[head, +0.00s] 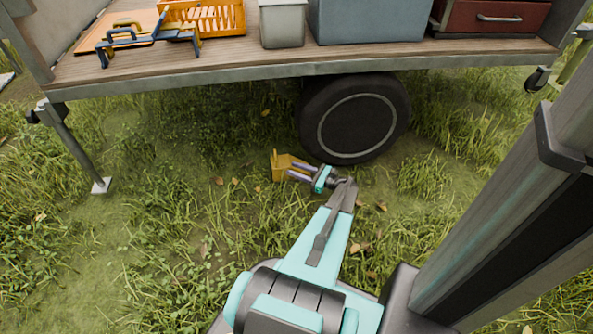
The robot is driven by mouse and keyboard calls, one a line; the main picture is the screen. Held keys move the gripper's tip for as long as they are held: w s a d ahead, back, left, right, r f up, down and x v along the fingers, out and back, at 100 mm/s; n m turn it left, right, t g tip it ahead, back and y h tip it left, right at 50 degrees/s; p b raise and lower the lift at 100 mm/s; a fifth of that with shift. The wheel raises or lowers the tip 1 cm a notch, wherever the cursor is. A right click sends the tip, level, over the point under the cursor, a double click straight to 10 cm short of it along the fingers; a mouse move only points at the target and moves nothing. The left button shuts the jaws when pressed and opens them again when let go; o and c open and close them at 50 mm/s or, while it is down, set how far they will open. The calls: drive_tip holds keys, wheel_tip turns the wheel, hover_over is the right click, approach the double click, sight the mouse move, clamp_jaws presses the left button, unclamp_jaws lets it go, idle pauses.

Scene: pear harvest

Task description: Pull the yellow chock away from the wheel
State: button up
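The yellow chock (281,168) is on the grass just left of the trailer wheel (357,122), with a narrow gap of grass between it and the tyre. Its left side stands up as a small raised edge. My gripper (292,172) comes from the right, low beside the wheel, and points left. Its two grey fingers are apart and their tips overlap the right part of the chock. Whether they press on it is too small to tell. The chock's underside is hidden.
The trailer bed (200,73) overhangs the wheel and carries an orange crate (205,18), a grey bin (283,22), blue clamps (150,40) and a red drawer box (490,17). A support leg (80,150) stands at left. The grass left of the chock is open.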

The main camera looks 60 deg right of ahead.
sight(273, 166)
drive_tip(key=w+b, duration=0.1)
drive_tip(key=w, duration=0.3)
drive_tip(key=w+b, duration=0.2)
drive_tip(key=w, duration=0.2)
drive_tip(key=w+b, duration=0.1)
drive_tip(key=w, duration=0.2)
drive_tip(key=shift+w+a+f, duration=0.1)
drive_tip(key=shift+w+a, duration=0.15)
drive_tip(key=shift+w, duration=0.15)
drive_tip(key=shift+w+b, duration=0.55)
drive_tip(key=shift+w, duration=0.45)
clamp_jaws()
